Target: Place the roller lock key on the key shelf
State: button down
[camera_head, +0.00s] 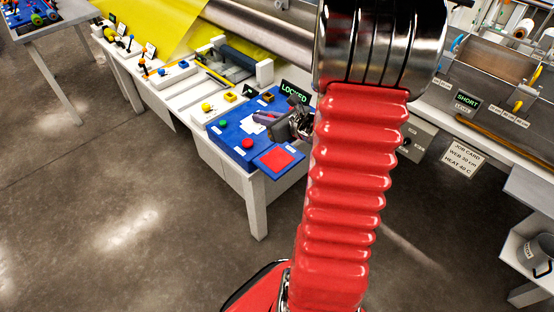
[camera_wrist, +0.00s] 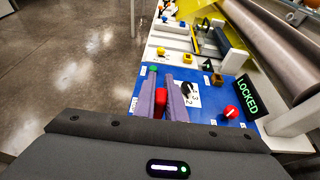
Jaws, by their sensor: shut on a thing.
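My gripper (camera_head: 266,117) reaches over the blue control panel (camera_head: 222,129) from the right, partly hidden behind my arm in the head view. In the wrist view its two purple fingers (camera_wrist: 163,85) are closed on a small red piece (camera_wrist: 160,104), which I take to be the roller lock key. Only its red part shows; the fingers hide the rest. In the head view the held piece cannot be made out. A blue ledge with a red square (camera_head: 275,158) sits at the panel's front corner; I cannot tell for sure whether it is the key shelf.
A LOCKED sign (camera_wrist: 246,97) stands at the panel's back edge, with a red knob (camera_wrist: 232,113) beside it. A black dial (camera_wrist: 189,91) and green button (camera_head: 250,122) are on the panel. Rollers and yellow web (camera_head: 150,25) lie behind. Floor in front is clear.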

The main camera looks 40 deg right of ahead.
jog(key=shift+s+d+f, duration=0.1)
jog(key=shift+s+d, duration=0.4)
jog(key=shift+d, duration=0.2)
jog(key=shift+f, duration=2.9)
jog(key=shift+f, duration=0.15)
jog(key=shift+f, duration=1.95)
jog(key=c, duration=1.8)
grip_release()
jog(key=shift+f, duration=0.1)
